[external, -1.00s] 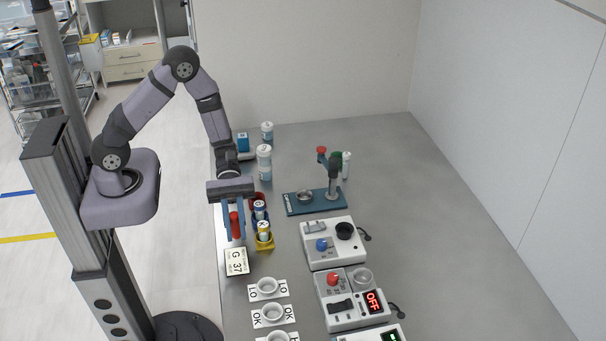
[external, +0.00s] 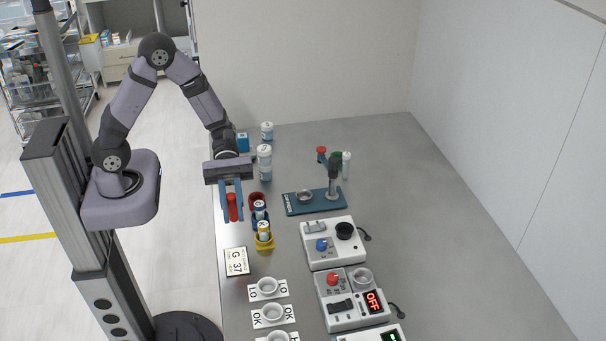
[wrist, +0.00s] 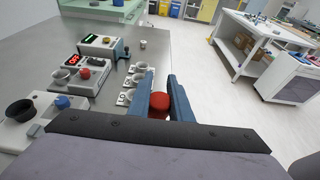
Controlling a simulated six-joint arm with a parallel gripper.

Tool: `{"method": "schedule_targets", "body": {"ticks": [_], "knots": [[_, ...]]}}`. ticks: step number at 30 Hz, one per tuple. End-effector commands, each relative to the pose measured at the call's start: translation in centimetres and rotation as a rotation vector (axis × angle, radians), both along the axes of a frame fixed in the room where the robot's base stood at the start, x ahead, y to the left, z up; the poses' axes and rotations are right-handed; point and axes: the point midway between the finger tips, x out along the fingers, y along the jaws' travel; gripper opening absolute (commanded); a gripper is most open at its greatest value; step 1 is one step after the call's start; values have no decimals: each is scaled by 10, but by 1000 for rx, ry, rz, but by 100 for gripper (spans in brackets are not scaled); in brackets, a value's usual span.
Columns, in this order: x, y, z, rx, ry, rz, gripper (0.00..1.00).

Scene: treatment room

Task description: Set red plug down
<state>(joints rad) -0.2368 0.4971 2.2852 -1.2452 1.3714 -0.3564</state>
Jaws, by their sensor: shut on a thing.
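My gripper (external: 232,207) is shut on the red plug (external: 233,206), which hangs upright between the blue fingers above the left edge of the table. In the wrist view the plug's round red top (wrist: 159,103) shows between the two fingers. Just right of it on the table stand a red holder (external: 257,198) that looks empty, a blue holder (external: 260,221) with a can-like plug in it, and a yellow holder (external: 264,243) with another. The plug's lower end appears clear of the table; its exact height is hard to tell.
A card reading G 37 (external: 237,262) lies in front of the gripper. White cups on labelled cards (external: 272,312) line the near left edge. Control boxes (external: 333,243) and a teal stand (external: 306,203) are further right. The right side of the table is bare.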

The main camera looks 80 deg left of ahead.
Motion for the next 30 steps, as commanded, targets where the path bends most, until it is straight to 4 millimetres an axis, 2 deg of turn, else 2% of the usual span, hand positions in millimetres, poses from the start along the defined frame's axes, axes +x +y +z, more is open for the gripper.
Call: {"method": "schedule_targets", "body": {"ticks": [9, 14, 20, 23, 30], "knots": [[0, 0, 40, 1, -6, 0, 0], [30, 17, 25, 0, -2, 72, 0], [77, 46, 13, 0, -4, 189, 0], [110, 71, 6, 1, -6, 279, 0], [192, 154, -1, 1, -10, 538, 0]]}}
